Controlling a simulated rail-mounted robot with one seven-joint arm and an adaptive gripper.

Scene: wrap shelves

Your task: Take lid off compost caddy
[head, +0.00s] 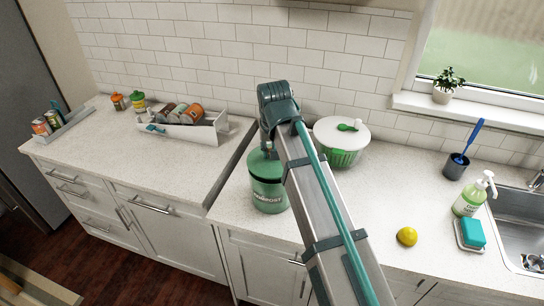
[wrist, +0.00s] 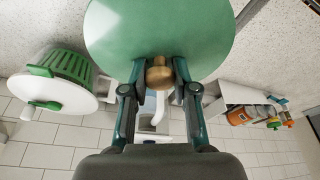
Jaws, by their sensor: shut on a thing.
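The green compost caddy (head: 268,192) stands on the counter, partly hidden behind my arm in the head view. Its green lid (wrist: 160,30) fills the top middle of the wrist view, with a round wooden knob (wrist: 159,76) on it. My gripper (wrist: 160,72) is shut on the knob, one finger on each side.
A salad spinner (head: 342,150) with a white lid stands close to the right of the caddy. A white caddy of jars and cans (head: 190,128) is on the left counter, past a gap. A lemon (head: 407,236) and soap bottle (head: 468,200) are at right. The tiled wall is behind.

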